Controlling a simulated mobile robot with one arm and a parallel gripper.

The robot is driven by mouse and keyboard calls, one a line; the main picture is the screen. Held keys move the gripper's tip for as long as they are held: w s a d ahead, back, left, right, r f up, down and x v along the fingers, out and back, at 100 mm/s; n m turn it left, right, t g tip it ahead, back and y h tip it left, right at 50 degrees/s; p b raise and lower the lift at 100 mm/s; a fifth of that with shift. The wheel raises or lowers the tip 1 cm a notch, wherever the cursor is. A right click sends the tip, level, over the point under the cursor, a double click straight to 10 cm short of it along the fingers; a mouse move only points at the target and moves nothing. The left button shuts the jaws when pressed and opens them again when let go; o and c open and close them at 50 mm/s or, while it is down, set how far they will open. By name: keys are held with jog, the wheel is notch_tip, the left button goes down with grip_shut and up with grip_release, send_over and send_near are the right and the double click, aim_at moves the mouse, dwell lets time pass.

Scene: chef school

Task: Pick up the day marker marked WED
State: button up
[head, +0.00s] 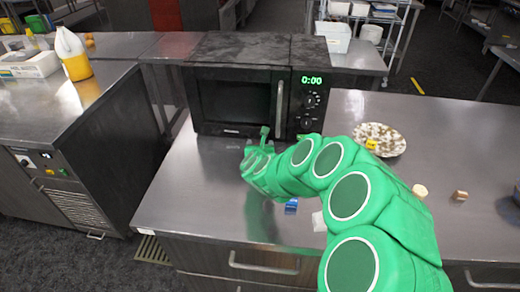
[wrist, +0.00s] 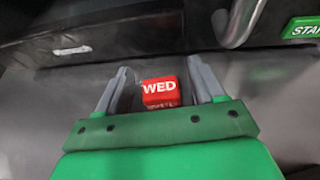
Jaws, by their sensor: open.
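The day marker is a small red block with white letters WED (wrist: 160,90) in the wrist view. It sits on the steel counter between the two grey fingers of my gripper (wrist: 159,68), with a gap showing on each side. My gripper is open and empty. In the head view my gripper (head: 258,145) is low in front of the microwave, and the red marker is hidden there.
A black microwave (head: 235,100) stands right behind my gripper. A blue block (head: 291,205) and a whitish block (head: 319,221) lie nearby beside my arm. A speckled plate (head: 385,132), a cream piece (head: 420,190) and a brown block (head: 460,195) are to the right. The counter's left front is clear.

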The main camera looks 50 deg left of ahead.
jog(key=shift+c, duration=0.5)
jog(key=c, duration=0.9)
jog(key=shift+r, duration=0.1)
jog(key=shift+c, duration=0.2)
